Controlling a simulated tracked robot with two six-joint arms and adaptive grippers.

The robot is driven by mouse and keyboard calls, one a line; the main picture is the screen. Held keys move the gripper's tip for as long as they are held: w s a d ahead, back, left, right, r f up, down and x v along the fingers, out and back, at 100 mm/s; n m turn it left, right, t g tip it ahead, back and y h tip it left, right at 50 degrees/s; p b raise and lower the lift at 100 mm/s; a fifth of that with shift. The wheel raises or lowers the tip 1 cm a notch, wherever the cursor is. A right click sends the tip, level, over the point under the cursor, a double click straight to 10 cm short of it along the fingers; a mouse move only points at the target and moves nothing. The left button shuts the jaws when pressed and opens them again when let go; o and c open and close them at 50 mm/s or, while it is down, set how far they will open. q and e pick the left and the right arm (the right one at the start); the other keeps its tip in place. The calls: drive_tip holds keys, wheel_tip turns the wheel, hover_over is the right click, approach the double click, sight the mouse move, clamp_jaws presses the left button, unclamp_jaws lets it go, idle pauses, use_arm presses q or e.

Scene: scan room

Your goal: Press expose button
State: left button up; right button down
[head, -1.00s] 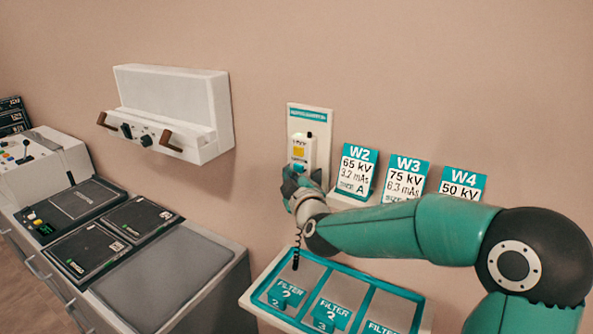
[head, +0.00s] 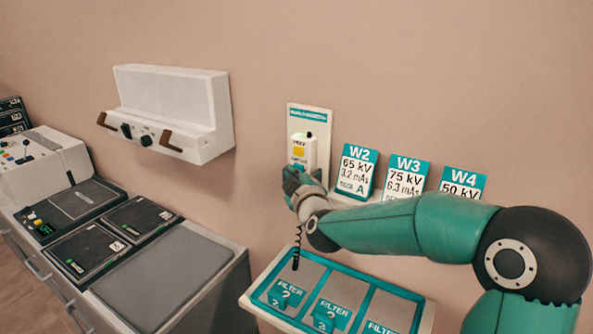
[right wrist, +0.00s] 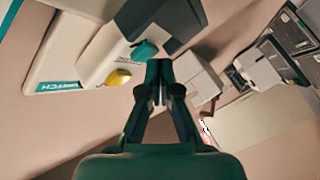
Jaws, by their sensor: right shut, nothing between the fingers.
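A white control handset (head: 297,146) sits on a pale wall plate (head: 318,118) with a teal header. A yellow button (head: 299,151) shows on its face; small lettering near it is hard to read. In the right wrist view, the handset (right wrist: 100,52) shows the yellow button (right wrist: 117,77) and a teal button (right wrist: 144,50) nearer my fingers. I cannot read which is labelled expose. My right gripper (head: 293,176) is shut and empty at the handset's lower end, hiding that part in the head view. Its fingertips (right wrist: 158,68) appear close to the teal button; contact is unclear. My left gripper is out of view.
Cards W2 (head: 356,172), W3 (head: 404,178) and W4 (head: 462,184) stand right of the handset. A teal-rimmed filter tray (head: 256,296) lies below my right arm. A white wall unit (head: 170,92) is left. A counter with dark panels (head: 105,222) stands lower left.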

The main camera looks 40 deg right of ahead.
drive_tip(key=shift+w+d, duration=0.15)
drive_tip(key=shift+d, duration=0.3)
idle(0.7)
drive_tip(key=shift+a, duration=0.1)
drive_tip(key=shift+s+a, duration=0.35)
drive_tip(key=shift+a, duration=0.35)
drive_tip(key=shift+s+a+p, duration=0.25)
drive_tip(key=shift+s+a, duration=0.05)
drive_tip(key=shift+a, duration=0.5)
drive_tip(key=shift+s+a+p, duration=0.25)
drive_tip(key=shift+s+a, duration=0.1)
drive_tip(key=shift+a, duration=0.4)
drive_tip(key=shift+s+a+p, duration=0.25)
drive_tip(key=shift+s+a, duration=0.05)
drive_tip(key=shift+a, duration=0.5)
drive_tip(key=shift+f, duration=0.15)
